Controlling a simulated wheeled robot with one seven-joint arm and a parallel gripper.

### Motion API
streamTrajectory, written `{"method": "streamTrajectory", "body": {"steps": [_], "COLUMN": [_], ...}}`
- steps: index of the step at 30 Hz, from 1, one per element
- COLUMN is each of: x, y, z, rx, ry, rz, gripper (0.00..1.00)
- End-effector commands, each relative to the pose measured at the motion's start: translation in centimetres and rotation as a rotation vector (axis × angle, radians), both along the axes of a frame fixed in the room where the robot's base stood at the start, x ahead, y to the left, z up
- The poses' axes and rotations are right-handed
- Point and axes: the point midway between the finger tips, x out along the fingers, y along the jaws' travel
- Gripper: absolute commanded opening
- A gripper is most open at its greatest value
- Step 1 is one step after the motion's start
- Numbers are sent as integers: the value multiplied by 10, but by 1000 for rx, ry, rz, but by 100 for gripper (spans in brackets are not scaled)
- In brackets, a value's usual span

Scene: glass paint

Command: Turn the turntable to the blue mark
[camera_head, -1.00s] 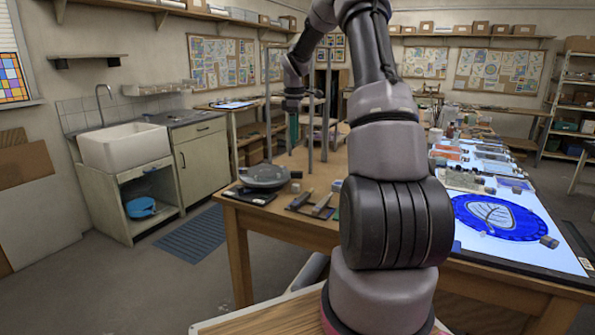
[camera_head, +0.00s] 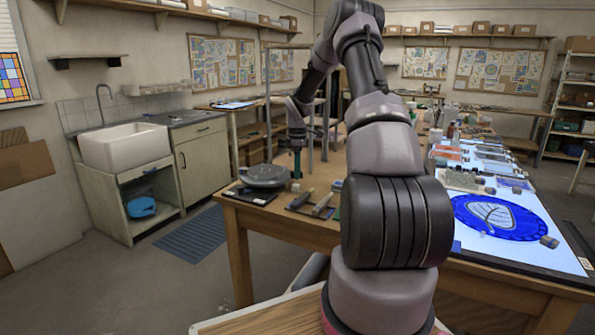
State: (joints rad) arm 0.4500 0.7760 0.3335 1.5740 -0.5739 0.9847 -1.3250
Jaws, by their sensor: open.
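The turntable (camera_head: 263,175) appears to be the round grey disc lying flat near the left end of the wooden table. Its rim markings, including a blue mark, are too small to make out. My gripper (camera_head: 297,172) points down just right of the disc, close to its right edge and low over the table. I see a narrow gap between them but cannot tell whether they touch. My gripper is open, and I see nothing held in it. Its fingers are small and dark greenish.
A small tan piece (camera_head: 295,187) sits under my gripper. Hand tools (camera_head: 320,204) lie in front on a dark mat. A light table (camera_head: 515,257) with a blue round glass piece (camera_head: 498,217) is at the right.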

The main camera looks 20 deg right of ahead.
Motion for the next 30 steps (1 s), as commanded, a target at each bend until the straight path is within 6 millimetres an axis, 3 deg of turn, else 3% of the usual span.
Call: {"method": "streamTrajectory", "body": {"steps": [8, 12, 13, 30], "x": [0, 0, 0, 0], "y": [0, 0, 0, 0], "z": [-2, -1, -1, -1], "rx": [0, 0, 0, 0], "ry": [0, 0, 0, -1], "rz": [0, 0, 0, 0], "gripper": [57, 4, 0, 0]}}
